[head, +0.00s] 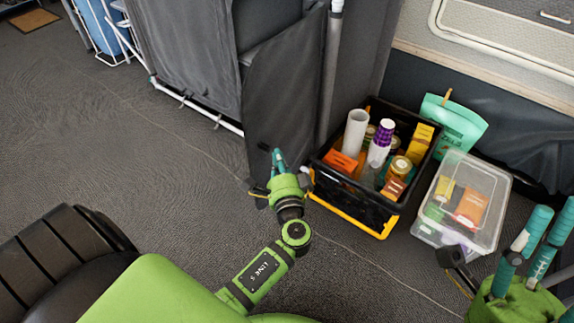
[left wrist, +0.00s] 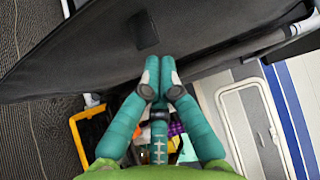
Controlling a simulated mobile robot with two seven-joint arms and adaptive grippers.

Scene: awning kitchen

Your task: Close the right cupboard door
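The right cupboard door (head: 284,90) is a dark grey fabric panel. It stands open, swung out from the grey cupboard (head: 185,45) near the white post. In the left wrist view the door (left wrist: 85,55) spans the top, with a small black patch (left wrist: 145,30) on it. My left gripper (head: 278,158) is low in front of the door's bottom part, its teal fingertips together and empty. In the left wrist view the fingertips (left wrist: 160,66) overlap the door's edge; I cannot tell if they touch it. My right gripper (head: 540,232) is at the lower right, fingers spread, empty.
A black and yellow crate (head: 352,208) full of bottles and boxes stands right of the left gripper. A clear lidded box (head: 452,238) and a green bag (head: 450,122) are beside it. The carpet (head: 130,130) left of the door is clear.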

